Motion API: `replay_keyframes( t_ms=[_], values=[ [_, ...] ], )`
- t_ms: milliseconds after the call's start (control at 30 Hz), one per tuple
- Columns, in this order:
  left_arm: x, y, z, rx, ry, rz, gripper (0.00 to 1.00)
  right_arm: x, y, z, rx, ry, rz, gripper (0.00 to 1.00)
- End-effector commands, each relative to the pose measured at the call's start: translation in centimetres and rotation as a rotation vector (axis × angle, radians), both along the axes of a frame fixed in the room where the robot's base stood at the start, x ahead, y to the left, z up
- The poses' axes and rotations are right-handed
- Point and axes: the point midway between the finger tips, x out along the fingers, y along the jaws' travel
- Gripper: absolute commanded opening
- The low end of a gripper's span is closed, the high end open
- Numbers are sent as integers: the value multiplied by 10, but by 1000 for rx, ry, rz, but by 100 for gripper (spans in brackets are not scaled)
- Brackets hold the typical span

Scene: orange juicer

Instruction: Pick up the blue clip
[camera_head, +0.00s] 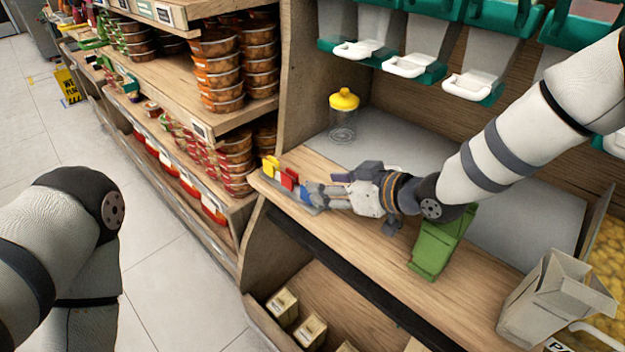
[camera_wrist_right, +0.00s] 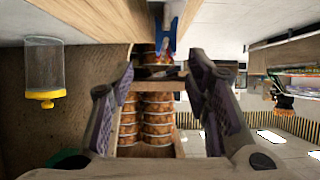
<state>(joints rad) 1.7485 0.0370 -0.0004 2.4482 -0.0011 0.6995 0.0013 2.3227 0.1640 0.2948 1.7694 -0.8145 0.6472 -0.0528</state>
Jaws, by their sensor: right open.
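The blue clip (camera_head: 305,193) stands at the right end of a short row on the counter's left edge, partly hidden by my right gripper. A red clip (camera_head: 289,179) and a yellow clip (camera_head: 270,166) stand to its left. My right gripper (camera_head: 326,190) is open, with its fingertips close to the blue clip. In the right wrist view the blue clip (camera_wrist_right: 166,28) shows at the top, beyond the gap between the open fingers (camera_wrist_right: 158,82). I cannot tell whether a finger touches it. My left arm shows at the left, but its gripper is out of view.
A yellow-lidded clear jar (camera_head: 343,118) stands at the back of the wooden counter. A green object (camera_head: 438,245) lies under my right forearm. A grey container (camera_head: 553,300) stands at the right. Shelves with stacked tubs (camera_head: 218,72) are beyond the counter's left end.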

Motion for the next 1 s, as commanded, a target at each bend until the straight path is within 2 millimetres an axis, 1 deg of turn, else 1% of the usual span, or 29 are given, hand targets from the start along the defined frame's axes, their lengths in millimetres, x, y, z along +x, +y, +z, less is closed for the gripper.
replay_keyframes(
  t_ms=[33, 267, 400, 567, 733, 767, 1000],
  values=[
    [-4, 0, -3, 0, 13, 0, 0, 3, 5, -10, 1, 6, 1, 44],
    [-12, 0, -12, 1, 39, -1, 0, 29, 31, -36, 0, 9, 0, 44],
    [-13, 0, -13, 1, 43, -1, 0, 37, 38, -39, 0, 7, -2, 44],
    [-12, 1, -13, 1, 41, -1, 0, 37, 38, -37, 0, 5, -2, 44],
    [-12, 0, -13, 1, 41, -1, 0, 37, 38, -37, 0, 5, -2, 9],
    [-12, 0, -13, 1, 41, -1, 0, 37, 38, -37, 0, 5, -2, 7],
    [-12, 0, -13, 1, 41, -1, 0, 37, 38, -37, 0, 5, -2, 7]
  ],
)
